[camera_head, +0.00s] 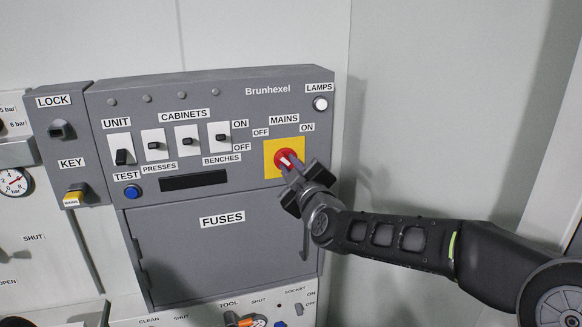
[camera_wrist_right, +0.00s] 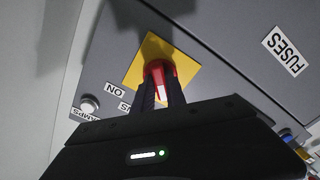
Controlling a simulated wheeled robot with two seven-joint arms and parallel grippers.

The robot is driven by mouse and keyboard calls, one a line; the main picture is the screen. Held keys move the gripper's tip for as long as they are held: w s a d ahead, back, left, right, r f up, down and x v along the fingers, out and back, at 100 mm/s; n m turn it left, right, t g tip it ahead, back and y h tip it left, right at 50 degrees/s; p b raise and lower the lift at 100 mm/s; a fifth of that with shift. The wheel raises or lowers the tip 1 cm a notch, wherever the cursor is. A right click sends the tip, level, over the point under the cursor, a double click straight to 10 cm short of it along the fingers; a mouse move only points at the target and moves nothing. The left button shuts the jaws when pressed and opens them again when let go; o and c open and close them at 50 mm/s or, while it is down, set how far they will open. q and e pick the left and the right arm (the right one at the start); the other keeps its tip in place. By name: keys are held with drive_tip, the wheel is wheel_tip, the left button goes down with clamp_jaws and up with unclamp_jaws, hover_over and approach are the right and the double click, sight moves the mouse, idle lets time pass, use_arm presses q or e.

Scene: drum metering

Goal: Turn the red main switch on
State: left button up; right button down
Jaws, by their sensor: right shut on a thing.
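The red main switch (camera_head: 286,159) is a round knob on a yellow plate (camera_head: 270,170) under the MAINS label, with OFF at its upper left and ON at its upper right. My right gripper (camera_head: 288,164) is at the switch, shut on its grip. In the right wrist view the two dark fingers hold the red knob (camera_wrist_right: 158,72) between them, in front of the yellow plate. My left gripper is not in view.
The grey panel also has a row of rocker switches (camera_head: 187,140), a blue TEST button (camera_head: 132,191), a LAMPS button (camera_head: 320,103) and a FUSES door (camera_head: 220,245). A key (camera_head: 74,197) and gauge (camera_head: 13,182) are at left. Bare wall lies right of the panel.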

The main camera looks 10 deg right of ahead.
drive_tip(key=shift+f+m+b, duration=0.1)
drive_tip(key=shift+m+b, duration=0.2)
drive_tip(key=shift+f+m+b, duration=0.1)
drive_tip(key=shift+m+b, duration=0.8)
drive_tip(key=shift+m, duration=0.2)
drive_tip(key=m+b, duration=0.2)
drive_tip(key=m, duration=0.2)
drive_tip(key=shift+b, duration=0.3)
drive_tip(key=m+b, duration=0.2)
drive_tip(key=m, duration=0.4)
drive_tip(key=shift+a, duration=0.1)
drive_tip(key=m+b, duration=0.2)
drive_tip(key=m, duration=0.3)
drive_tip(key=c, duration=1.4)
unclamp_jaws()
drive_tip(key=shift+r, duration=0.2)
drive_tip(key=shift+o, duration=0.2)
drive_tip(key=shift+s, duration=0.1)
